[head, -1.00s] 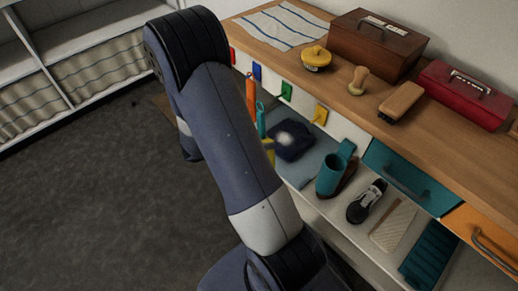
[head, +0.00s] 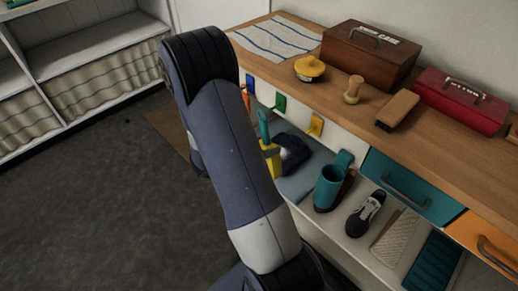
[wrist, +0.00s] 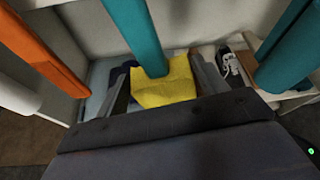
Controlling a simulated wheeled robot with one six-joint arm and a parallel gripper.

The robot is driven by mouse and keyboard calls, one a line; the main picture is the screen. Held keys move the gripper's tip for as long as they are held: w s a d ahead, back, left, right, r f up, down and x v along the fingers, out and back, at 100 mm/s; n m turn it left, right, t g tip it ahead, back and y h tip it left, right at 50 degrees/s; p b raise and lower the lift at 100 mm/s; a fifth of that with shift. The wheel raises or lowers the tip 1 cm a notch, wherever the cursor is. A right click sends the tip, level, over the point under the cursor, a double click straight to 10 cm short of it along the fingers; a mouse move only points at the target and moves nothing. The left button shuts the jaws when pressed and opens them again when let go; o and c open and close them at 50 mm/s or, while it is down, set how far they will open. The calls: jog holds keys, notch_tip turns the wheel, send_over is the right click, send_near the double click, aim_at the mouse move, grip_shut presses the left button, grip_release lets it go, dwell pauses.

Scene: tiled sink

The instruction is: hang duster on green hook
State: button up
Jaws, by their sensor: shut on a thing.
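The duster has a teal handle (head: 264,124) and a yellow head (head: 271,158). In the wrist view the yellow head (wrist: 165,86) sits between the fingers of my gripper (wrist: 163,92), which is shut on it, with the teal handle (wrist: 137,35) rising from it. The green hook (head: 280,103) is on the white front panel below the countertop, just right of and above the handle top in the head view. I cannot make out the hook in the wrist view. My arm covers most of the gripper in the head view.
A blue hook (head: 250,84) and a yellow hook (head: 316,125) flank the green one. An orange item (head: 245,97) hangs near the blue hook. Wooden countertop (head: 335,100) above.

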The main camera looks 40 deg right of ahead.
jog(key=shift+w+r+b+x, duration=0.15)
jog(key=shift+b+x, duration=0.1)
jog(key=shift+x, duration=0.7)
jog(key=shift+r+b+x, duration=0.15)
jog(key=shift+b+x, duration=0.1)
jog(key=shift+x, duration=0.7)
jog(key=shift+w+r+b+x, duration=0.15)
jog(key=shift+b+x, duration=0.1)
jog(key=shift+x, duration=0.65)
jog(key=shift+d, duration=0.25)
jog(key=o, duration=0.9)
jog(key=shift+o, duration=0.2)
jog(key=shift+a+r, duration=0.1)
